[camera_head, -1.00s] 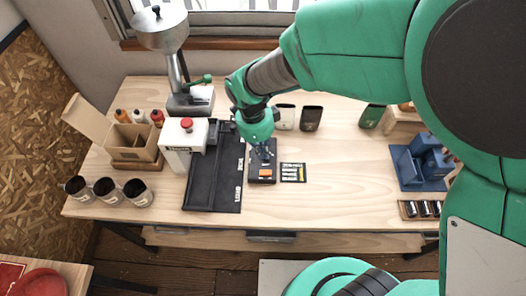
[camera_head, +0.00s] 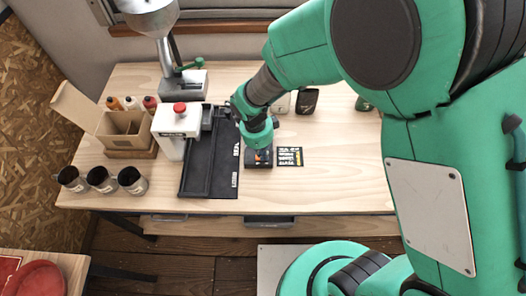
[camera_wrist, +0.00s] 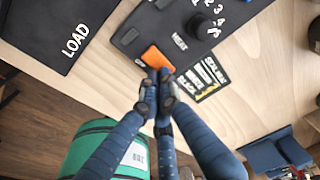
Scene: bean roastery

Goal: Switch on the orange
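The orange switch (camera_wrist: 155,57) is a rectangle on the front part of a black control box (camera_wrist: 130,38), beside the printed word HEAT. The box also shows in the head view (camera_head: 250,164), partly hidden under my gripper (camera_head: 262,152). In the wrist view my gripper (camera_wrist: 158,88) has its dark blue fingertips drawn together with nothing between them. The tips appear just short of the orange switch in the picture; I cannot tell if they touch it. A black knob (camera_wrist: 199,26) with white numbers stands on the box.
A black mat marked LOAD (camera_wrist: 45,25) lies left of the box. A black label card (camera_head: 289,157) lies to its right. A white machine with a red button (camera_head: 179,108), a cardboard box (camera_head: 125,130) and several cups (camera_head: 102,179) stand left. The front tabletop is bare.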

